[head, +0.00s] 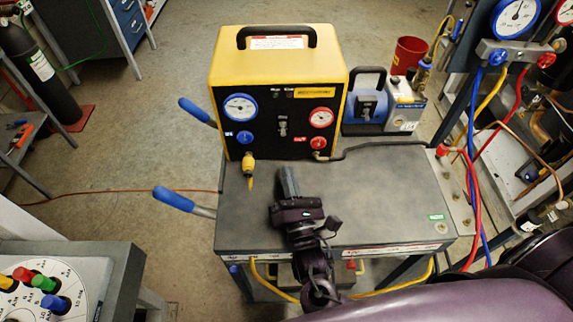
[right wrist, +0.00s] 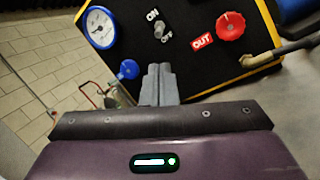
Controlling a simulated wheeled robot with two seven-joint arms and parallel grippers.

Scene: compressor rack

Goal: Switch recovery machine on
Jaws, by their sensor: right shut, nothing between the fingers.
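The recovery machine (head: 215,75) is a yellow box with a black front panel, standing on a grey cart. Its toggle switch (head: 283,128) sits mid-panel between a blue gauge and a red gauge. In the right wrist view the switch (right wrist: 159,30) lies between the ON and OFF labels; I cannot tell which way its lever is set. My right gripper (head: 288,172) is shut and empty, in front of the panel and below the switch in the picture. Its fingers (right wrist: 160,72) point toward the switch, apart from it. My left gripper is not in view.
The cart top (head: 375,190) is mostly bare. A blue pump (head: 365,108) stands right of the machine, with a dark hose in front. Blue-gripped cart handles (head: 174,199) stick out left. Red and blue hoses (head: 470,200) hang at the right. A dial panel (head: 85,275) is at lower left.

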